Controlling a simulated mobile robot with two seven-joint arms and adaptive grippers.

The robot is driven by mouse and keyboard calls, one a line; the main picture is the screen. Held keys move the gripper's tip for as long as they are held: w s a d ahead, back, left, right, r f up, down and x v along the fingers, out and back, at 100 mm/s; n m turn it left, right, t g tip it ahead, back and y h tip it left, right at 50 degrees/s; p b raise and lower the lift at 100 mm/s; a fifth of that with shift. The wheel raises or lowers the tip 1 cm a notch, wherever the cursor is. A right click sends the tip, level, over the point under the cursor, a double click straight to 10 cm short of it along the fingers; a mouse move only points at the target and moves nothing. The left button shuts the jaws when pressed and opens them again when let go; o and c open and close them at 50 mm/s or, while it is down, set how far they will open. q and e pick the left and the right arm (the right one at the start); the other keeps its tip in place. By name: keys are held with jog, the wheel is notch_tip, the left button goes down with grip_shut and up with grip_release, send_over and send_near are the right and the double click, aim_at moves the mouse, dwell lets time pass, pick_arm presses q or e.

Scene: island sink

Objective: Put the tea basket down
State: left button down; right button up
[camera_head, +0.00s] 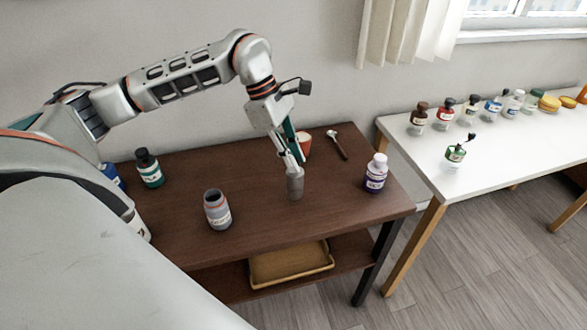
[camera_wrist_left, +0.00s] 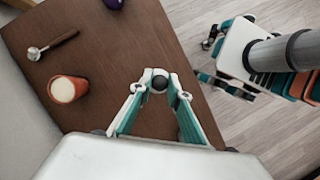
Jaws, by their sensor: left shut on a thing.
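The tea basket (camera_head: 295,186) is a small grey cylinder, upright over the front middle of the brown table. My left gripper (camera_head: 292,168) comes down from above and is shut on its top. I cannot tell whether the basket's base touches the wood. My right gripper is not seen in the head view.
The brown table (camera_head: 250,220) carries an open grey jar (camera_head: 217,210), a white-capped purple-labelled bottle (camera_head: 376,173), an orange-white cup (camera_head: 304,144), a spoon (camera_head: 338,145) and a green bottle (camera_head: 149,168). Bare wood surrounds the basket. A white table (camera_head: 500,165) with several bottles stands right.

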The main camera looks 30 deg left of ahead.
aim_at(295, 178)
pick_arm(q)
jog(key=shift+f, duration=2)
jog(key=shift+f, duration=0.15)
jog(key=c, duration=1.9)
grip_release()
